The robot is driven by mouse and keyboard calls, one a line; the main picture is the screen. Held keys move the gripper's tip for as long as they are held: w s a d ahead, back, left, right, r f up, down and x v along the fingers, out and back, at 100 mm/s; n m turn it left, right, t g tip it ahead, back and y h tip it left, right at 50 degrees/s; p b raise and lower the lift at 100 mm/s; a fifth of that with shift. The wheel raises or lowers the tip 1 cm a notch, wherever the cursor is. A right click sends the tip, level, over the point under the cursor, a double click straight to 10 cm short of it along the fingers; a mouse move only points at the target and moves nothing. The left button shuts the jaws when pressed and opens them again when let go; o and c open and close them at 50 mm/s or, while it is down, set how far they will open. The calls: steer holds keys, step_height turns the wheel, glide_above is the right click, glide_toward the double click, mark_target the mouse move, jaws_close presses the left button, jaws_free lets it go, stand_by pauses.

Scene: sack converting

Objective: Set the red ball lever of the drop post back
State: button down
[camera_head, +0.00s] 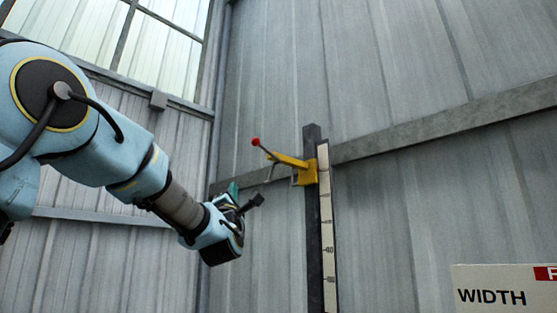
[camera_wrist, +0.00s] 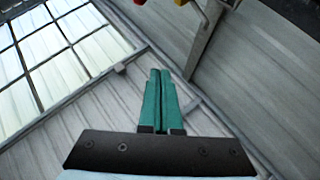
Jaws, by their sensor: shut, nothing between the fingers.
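The drop post (camera_head: 311,220) is a dark upright post with a pale measuring scale along its right side. A yellow bracket (camera_head: 308,174) sits near its top, with a yellow arm reaching left. The lever's red ball (camera_head: 255,142) is at the upper left end of a thin dark rod. In the wrist view, a small red part (camera_wrist: 180,2) and a yellow part (camera_wrist: 213,10) are cut off at the top edge. My gripper (camera_head: 256,201) is below the red ball and left of the post, apart from both. Its green fingers (camera_wrist: 160,75) are together, with nothing between them.
A white sign (camera_head: 505,290) reading WIDTH stands at the lower right. A grey horizontal rail (camera_head: 450,118) crosses the corrugated wall behind the post. Windows (camera_head: 165,45) are at the upper left. The space between my gripper and the post looks clear.

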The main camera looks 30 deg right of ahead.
steer(key=w+d+r+n+p, duration=0.1)
steer(key=d+r+p, duration=0.2)
steer(key=r, duration=0.3)
steer(key=w+d+r+n+t+p, duration=0.1)
steer(key=d+r+n+p, duration=0.1)
steer(key=r+p, duration=0.3)
steer(key=shift+w+d+r, duration=0.35)
steer(key=shift+d+r, duration=0.35)
steer(key=shift+r, duration=0.6)
steer(key=shift+r+p, duration=0.1)
steer(key=shift+p, duration=0.2)
